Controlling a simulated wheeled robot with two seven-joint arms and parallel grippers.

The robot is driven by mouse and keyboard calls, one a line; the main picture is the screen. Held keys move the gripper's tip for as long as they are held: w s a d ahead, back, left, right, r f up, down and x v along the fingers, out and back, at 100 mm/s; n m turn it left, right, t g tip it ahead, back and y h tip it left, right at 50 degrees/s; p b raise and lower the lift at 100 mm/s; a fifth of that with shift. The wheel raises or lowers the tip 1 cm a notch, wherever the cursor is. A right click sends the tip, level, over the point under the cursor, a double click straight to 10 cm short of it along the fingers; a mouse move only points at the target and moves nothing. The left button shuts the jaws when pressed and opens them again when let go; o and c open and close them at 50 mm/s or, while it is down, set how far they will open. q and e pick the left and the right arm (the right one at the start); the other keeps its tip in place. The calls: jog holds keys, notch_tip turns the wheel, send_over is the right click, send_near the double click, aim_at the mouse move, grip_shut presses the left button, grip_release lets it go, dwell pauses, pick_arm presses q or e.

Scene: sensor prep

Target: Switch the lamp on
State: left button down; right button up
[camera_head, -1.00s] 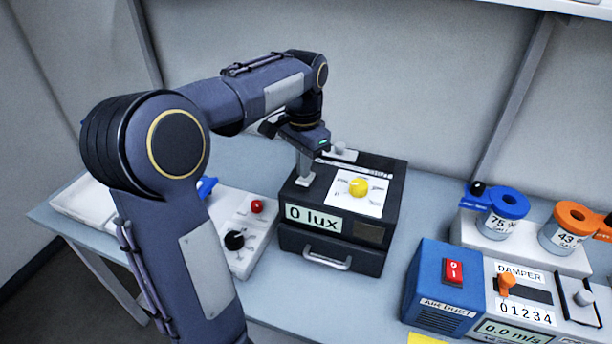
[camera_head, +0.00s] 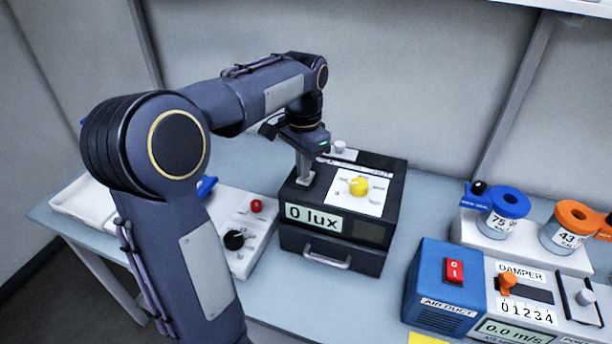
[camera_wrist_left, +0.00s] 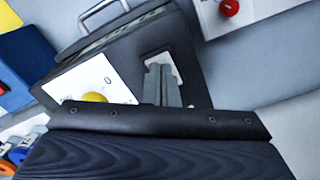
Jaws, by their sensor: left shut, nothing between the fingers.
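The black lamp box (camera_head: 383,225) stands on the table with a "0 lux" display (camera_head: 313,219) on its front and a drawer handle below. A yellow knob (camera_head: 359,187) sits on a white plate on its top; it also shows in the left wrist view (camera_wrist_left: 95,97). My left gripper (camera_head: 305,181) is shut and empty, pointing down at the left part of the box top, left of the knob. In the left wrist view its fingers (camera_wrist_left: 163,85) lie over a pale plate on the box top. The fingers hide whatever is under them. My right gripper is not in view.
A white panel with a red knob (camera_head: 257,206) and a black knob (camera_head: 234,240) lies left of the box.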

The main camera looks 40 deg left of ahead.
pick_arm(q)
jog(key=shift+f+b, duration=0.4)
jog(key=shift+f, duration=0.2)
dwell(0.3)
notch_tip(320, 180, up, 7)
jog(key=p, duration=0.7)
jog(key=shift+r, duration=0.1)
dwell(0.4)
